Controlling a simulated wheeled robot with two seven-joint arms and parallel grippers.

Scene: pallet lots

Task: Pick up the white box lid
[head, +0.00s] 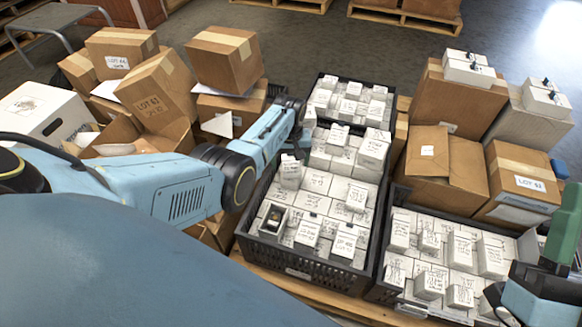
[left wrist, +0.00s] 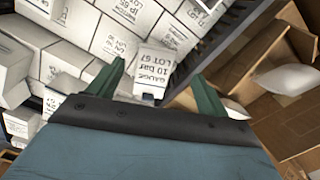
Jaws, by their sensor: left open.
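White labelled boxes fill a black crate (head: 300,262) in the middle of the head view. One box there (head: 275,217) is open at the top with a dark item inside. I cannot tell which white piece is the lid. My left gripper (head: 299,150) points down over the crate's left side, above a small raised white piece (head: 289,172). In the left wrist view the open green fingers (left wrist: 160,82) stand either side of a white piece (left wrist: 155,70) marked GAUGE 10 bar LOT 57. Contact is not clear. Part of my right gripper (head: 562,232) shows at the right edge.
A second black crate (head: 380,292) of white boxes stands at the lower right. Brown cartons (head: 225,62) are stacked on the left, others (head: 445,165) on the right.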

